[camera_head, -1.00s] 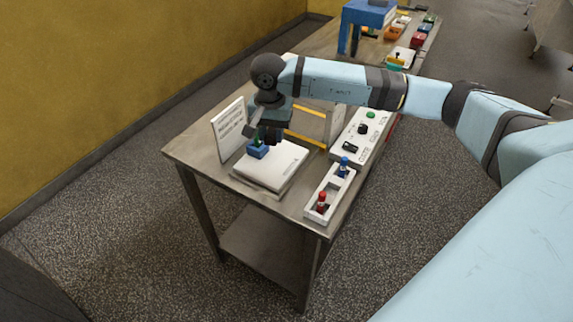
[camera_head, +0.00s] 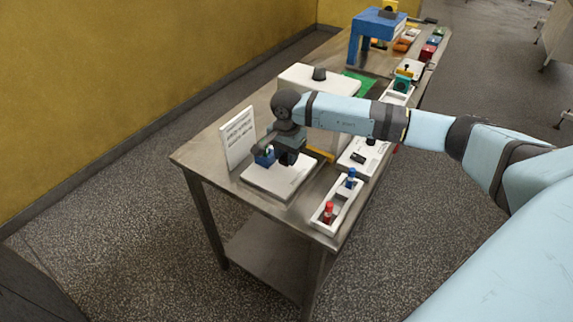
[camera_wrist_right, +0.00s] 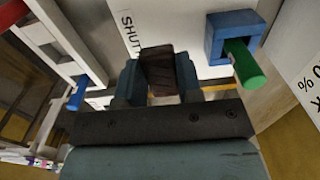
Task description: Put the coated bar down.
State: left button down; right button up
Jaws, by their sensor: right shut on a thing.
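My right gripper (camera_head: 284,158) is low over the white plate (camera_head: 262,183) on the steel table. In the right wrist view the gripper (camera_wrist_right: 158,82) is shut on the coated bar (camera_wrist_right: 158,68), a small dark brown block between its two fingers. The white plate (camera_wrist_right: 184,28) lies beyond the bar there, with partly hidden lettering. I cannot tell whether the bar touches it. In the head view the bar is hidden by the gripper. My left gripper is not in view.
A blue holder (camera_wrist_right: 212,37) with a green peg (camera_wrist_right: 245,63) stands close beside the gripper on the plate. A sign (camera_head: 238,138) stands left of it. A white tray (camera_head: 333,222) with red and blue pegs lies to the right. A white machine (camera_head: 300,77) is behind.

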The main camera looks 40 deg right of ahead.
aim_at(287, 174)
jog(key=shift+f, duration=2.35)
jog(key=shift+f, duration=0.15)
jog(key=o, duration=0.7)
